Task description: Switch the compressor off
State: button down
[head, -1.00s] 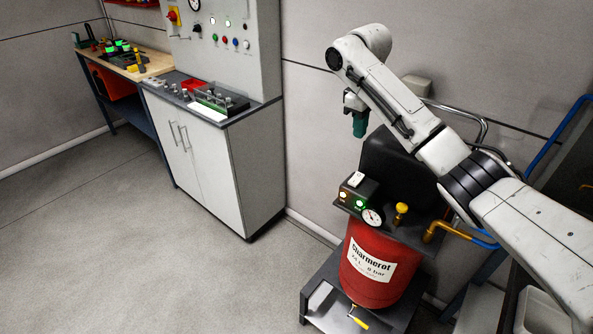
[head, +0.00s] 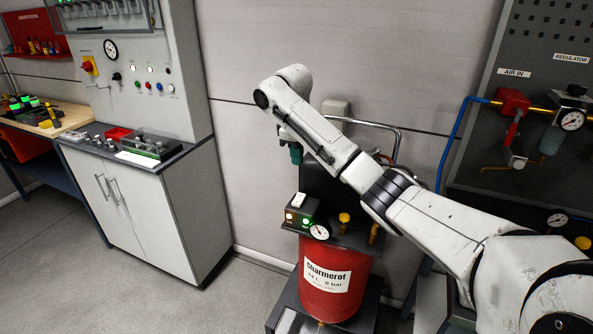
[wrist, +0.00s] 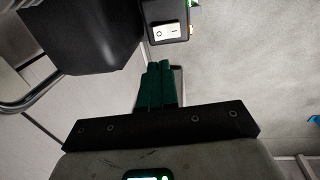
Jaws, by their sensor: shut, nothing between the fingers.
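The compressor has a red tank (head: 328,275) with a white label and a black housing (head: 319,183). Its dark switch box (head: 303,212) carries a white rocker switch (head: 297,200), a glowing orange-white lamp and a green lamp. In the wrist view the white rocker (wrist: 167,32), marked with a circle and a bar, lies just beyond my fingertips. My gripper (head: 296,153) has green fingers and hangs above the switch box, apart from it. In the wrist view my gripper (wrist: 160,66) is shut with its fingers together and empty. Which side of the rocker is pressed is unclear.
A round gauge (head: 319,230) and a yellow knob (head: 344,218) stand beside the switch box. The black housing (wrist: 88,35) is close on the left in the wrist view. A metal handle (head: 375,127) rises behind. A control cabinet (head: 180,200) stands left; a regulator panel (head: 540,50) is right.

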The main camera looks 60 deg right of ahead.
aim_at(300, 196)
jog(key=f, duration=0.4)
jog(key=d+f, duration=0.1)
jog(key=f, duration=0.7)
jog(key=shift+d+f+b, duration=0.3)
jog(key=shift+d+f, duration=0.1)
jog(key=shift+d+f, duration=0.1)
jog(key=shift+f, duration=0.1)
jog(key=shift+a+p, duration=0.25)
jog(key=shift+p, duration=0.2)
jog(key=shift+a+p, duration=0.6)
jog(key=shift+p, duration=0.1)
jog(key=shift+r, duration=0.15)
